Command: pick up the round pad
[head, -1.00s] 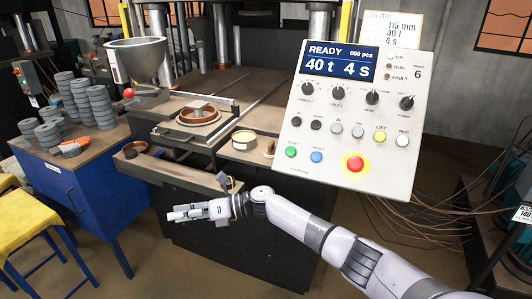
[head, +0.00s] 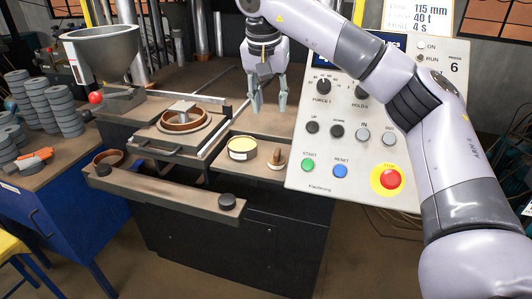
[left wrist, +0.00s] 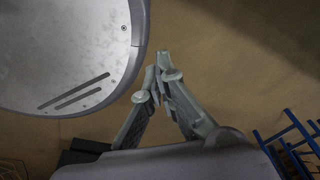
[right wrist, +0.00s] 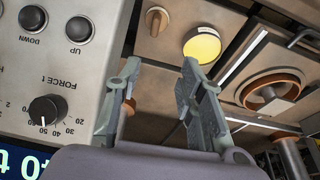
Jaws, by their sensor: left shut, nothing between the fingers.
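A small round brown piece with an upright knob (head: 277,160) stands on the press's front shelf, right of a yellow-topped round tin (head: 242,148); it looks like the round pad, though I cannot be sure. In the right wrist view the knobbed piece (right wrist: 156,20) and the tin (right wrist: 202,45) lie beyond the fingertips. My right gripper (head: 269,108) is open and empty, pointing down above the press table, behind and apart from both. It also shows in the right wrist view (right wrist: 161,66). My left gripper (left wrist: 159,66) is shut and empty over the floor, outside the head view.
A control panel (head: 330,178) stands close at the right, partly hidden by my right arm. A brown ring (head: 183,119) sits in the mould left of the tin. A hopper (head: 103,55) and stacks of grey discs (head: 62,108) are farther left. A long drawer-like bar (head: 160,190) juts out in front.

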